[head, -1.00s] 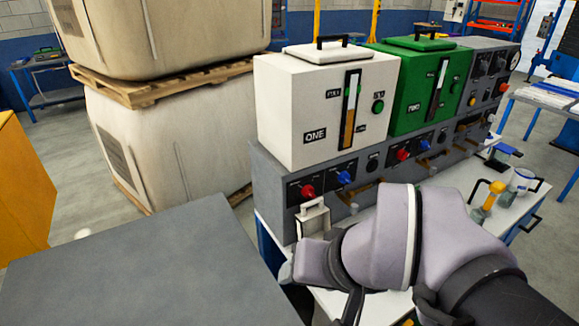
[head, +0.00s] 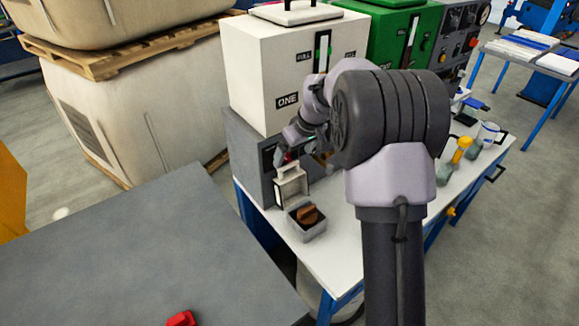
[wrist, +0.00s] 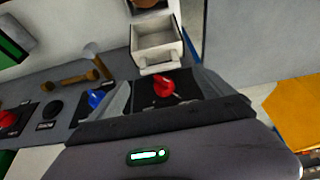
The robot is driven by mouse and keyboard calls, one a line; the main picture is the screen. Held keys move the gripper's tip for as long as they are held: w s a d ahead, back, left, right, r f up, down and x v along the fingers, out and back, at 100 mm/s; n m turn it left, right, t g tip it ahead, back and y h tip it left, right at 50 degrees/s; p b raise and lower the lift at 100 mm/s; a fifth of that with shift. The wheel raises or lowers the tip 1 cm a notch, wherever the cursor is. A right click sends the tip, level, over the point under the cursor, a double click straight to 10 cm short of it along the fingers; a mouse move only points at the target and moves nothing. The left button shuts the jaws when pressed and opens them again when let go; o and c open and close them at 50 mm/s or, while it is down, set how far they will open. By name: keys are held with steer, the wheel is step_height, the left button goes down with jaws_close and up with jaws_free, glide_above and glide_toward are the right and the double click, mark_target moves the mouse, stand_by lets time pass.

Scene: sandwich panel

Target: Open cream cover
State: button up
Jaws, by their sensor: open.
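A cream tank (head: 270,75) labelled ONE stands on the grey panel (head: 245,150), with a flat cream lid (head: 345,13) and black handle on top. A small cream box-shaped piece with a handle (head: 291,188) sits low at the panel's front; in the wrist view this piece (wrist: 157,42) looks hollow. My gripper (wrist: 165,98) is open, its fingers either side of a red knob (wrist: 163,86) on the panel. I cannot tell if they touch it. In the head view my gripper (head: 288,157) is partly hidden by my arm.
A grey tray (head: 307,233) with a brown piece sits on the white bench below the cream piece. A blue knob (wrist: 97,98) is beside the red one. A green tank (head: 395,35) stands to the right. A grey table (head: 150,260) fills the lower left.

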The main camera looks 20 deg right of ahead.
mark_target(289, 165)
steer(key=b+x, duration=0.1)
steer(key=x, duration=0.4)
